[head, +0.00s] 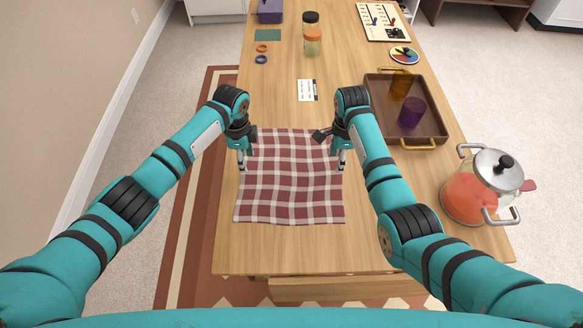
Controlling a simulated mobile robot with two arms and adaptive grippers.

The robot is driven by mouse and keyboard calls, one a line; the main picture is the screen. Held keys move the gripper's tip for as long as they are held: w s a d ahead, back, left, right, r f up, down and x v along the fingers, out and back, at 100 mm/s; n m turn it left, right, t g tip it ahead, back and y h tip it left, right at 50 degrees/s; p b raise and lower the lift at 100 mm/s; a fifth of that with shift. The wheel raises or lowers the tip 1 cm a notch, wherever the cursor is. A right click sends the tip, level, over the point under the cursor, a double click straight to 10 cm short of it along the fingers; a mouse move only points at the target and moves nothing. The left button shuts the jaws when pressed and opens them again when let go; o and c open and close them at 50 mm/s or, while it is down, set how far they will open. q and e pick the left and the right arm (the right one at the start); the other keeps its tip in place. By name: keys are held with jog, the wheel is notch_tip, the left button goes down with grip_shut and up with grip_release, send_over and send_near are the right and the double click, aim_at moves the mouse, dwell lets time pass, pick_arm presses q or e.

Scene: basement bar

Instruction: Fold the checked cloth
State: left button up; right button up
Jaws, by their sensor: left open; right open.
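The red and white checked cloth (290,190) lies spread out on the wooden table, slightly wavy, with its near edge towards me. My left gripper (242,165) points down at the cloth's left edge, near its far left part. My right gripper (342,162) points down at the cloth's right edge, near its far right part. Both grippers are open. I cannot tell whether their fingertips touch the cloth. The forearms and grippers hide small parts of the cloth's far corners.
A brown tray (437,131) with an orange and a purple cup (411,113) stands right of my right arm. A pot (482,190) with red contents stands at the table's right edge. Bare table (285,248) shows in front.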

pick_arm(q)
jog(key=f, duration=0.3)
jog(key=shift+w+f, duration=0.2)
jog(key=shift+f, duration=0.05)
pick_arm(e)
jog(key=f, duration=0.3)
jog(key=shift+w+f, duration=0.2)
jog(key=shift+f, duration=0.05)
pick_arm(q)
jog(key=shift+s+f, duration=0.1)
jog(key=shift+f, duration=0.05)
pick_arm(e)
jog(key=shift+s+f, duration=0.1)
jog(key=shift+f, duration=0.05)
pick_arm(q)
jog(key=shift+f, duration=0.2)
pick_arm(e)
jog(key=shift+f, duration=0.2)
pick_arm(q)
jog(key=c, duration=0.4)
pick_arm(e)
jog(key=c, duration=0.4)
pick_arm(q)
jog(key=shift+s, duration=0.1)
grip_shut()
pick_arm(e)
jog(key=shift+s, duration=0.1)
grip_shut()
jog(key=shift+d, duration=0.1)
